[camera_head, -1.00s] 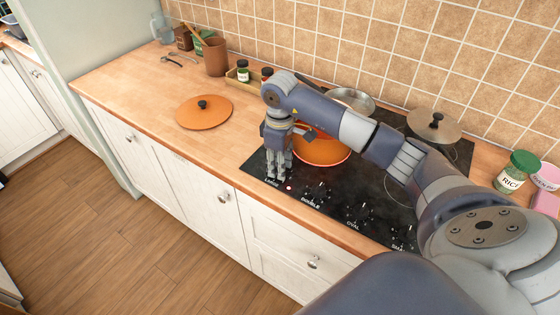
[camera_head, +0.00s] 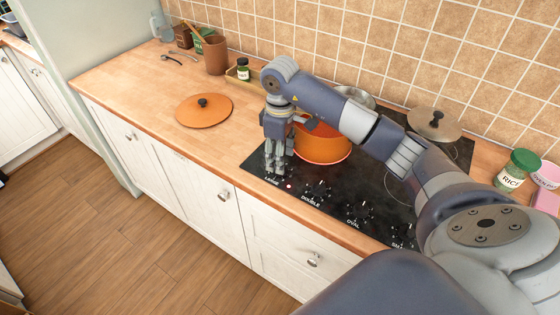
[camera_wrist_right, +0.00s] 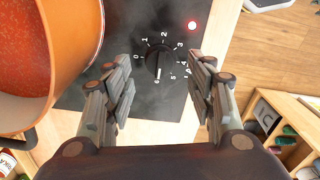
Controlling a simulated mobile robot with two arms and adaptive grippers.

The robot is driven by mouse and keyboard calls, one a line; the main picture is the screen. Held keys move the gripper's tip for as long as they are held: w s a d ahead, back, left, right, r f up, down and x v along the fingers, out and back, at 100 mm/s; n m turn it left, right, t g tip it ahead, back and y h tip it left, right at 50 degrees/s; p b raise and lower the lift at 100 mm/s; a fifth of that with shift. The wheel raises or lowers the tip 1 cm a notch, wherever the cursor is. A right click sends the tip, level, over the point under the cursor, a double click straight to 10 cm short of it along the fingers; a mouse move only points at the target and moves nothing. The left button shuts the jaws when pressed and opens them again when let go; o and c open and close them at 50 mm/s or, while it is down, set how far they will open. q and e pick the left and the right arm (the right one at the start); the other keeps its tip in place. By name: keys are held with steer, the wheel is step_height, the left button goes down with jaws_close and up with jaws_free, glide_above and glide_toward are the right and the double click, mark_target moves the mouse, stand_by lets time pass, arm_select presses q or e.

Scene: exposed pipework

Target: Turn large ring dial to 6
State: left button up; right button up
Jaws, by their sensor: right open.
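The large ring dial (camera_wrist_right: 157,62) is a black knob on the black hob, ringed by white numbers, in the right wrist view. Its ridge stands about upright in that view, with a white line toward the number at the bottom, which looks like 6. My right gripper (camera_wrist_right: 165,92) is open, its fingers on either side of the dial and apart from it. In the head view my right gripper (camera_head: 274,168) points down over the hob's front left corner by the LARGE label, hiding the dial. A red light (camera_wrist_right: 192,25) glows beside the dial.
An orange pot (camera_head: 325,148) with red contents stands just behind my right gripper. Other dials (camera_head: 318,188) line the hob's front edge to the right. An orange lid (camera_head: 203,110) lies on the wooden counter (camera_head: 140,90), with free room around it.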

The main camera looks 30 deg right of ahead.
steer(key=shift+r, duration=2.25)
